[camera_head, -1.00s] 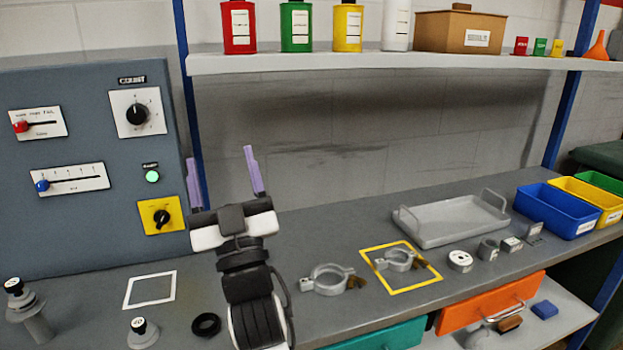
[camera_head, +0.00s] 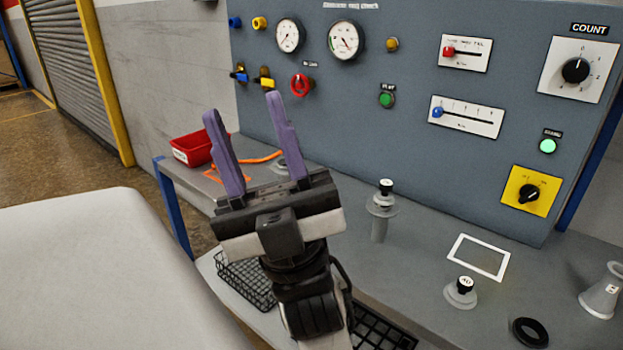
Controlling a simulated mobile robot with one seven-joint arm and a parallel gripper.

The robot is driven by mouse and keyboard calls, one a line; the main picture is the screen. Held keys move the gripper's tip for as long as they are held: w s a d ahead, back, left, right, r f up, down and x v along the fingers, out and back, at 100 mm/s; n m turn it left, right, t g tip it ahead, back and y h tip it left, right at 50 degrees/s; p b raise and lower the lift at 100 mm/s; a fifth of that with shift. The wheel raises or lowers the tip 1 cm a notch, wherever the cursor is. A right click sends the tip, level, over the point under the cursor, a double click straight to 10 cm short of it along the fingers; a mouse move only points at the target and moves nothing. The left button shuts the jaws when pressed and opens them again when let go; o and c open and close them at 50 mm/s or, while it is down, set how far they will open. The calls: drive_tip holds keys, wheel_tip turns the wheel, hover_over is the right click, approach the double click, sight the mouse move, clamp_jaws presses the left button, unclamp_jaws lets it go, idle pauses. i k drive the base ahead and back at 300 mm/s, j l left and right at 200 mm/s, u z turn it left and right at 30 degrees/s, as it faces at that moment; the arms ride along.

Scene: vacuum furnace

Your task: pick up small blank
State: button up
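My gripper (camera_head: 243,106) is open and empty, its two purple fingers pointing up and apart. It is raised at the left of the bench, apart from the blanks. A grey round blank with a black knob (camera_head: 461,292) stands on the bench near the white square outline; its white top label is hard to read. I cannot tell for certain which is the small blank; the one on the bench looks slightly smaller.
A blue-grey control panel (camera_head: 400,85) with gauges and knobs rises behind the bench. A black ring (camera_head: 530,333) and a grey cone-shaped fitting (camera_head: 604,292) stand at right. A red bin (camera_head: 193,150) is at left. A black wire basket (camera_head: 250,283) is below. A white surface (camera_head: 90,270) fills the lower left.

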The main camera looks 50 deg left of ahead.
sight(384, 197)
drive_tip(key=i+u, duration=0.1)
drive_tip(key=u, duration=1.15)
drive_tip(key=i+l, duration=0.1)
drive_tip(key=l, duration=0.2)
drive_tip(key=i+l+u, duration=0.1)
drive_tip(key=l, duration=0.2)
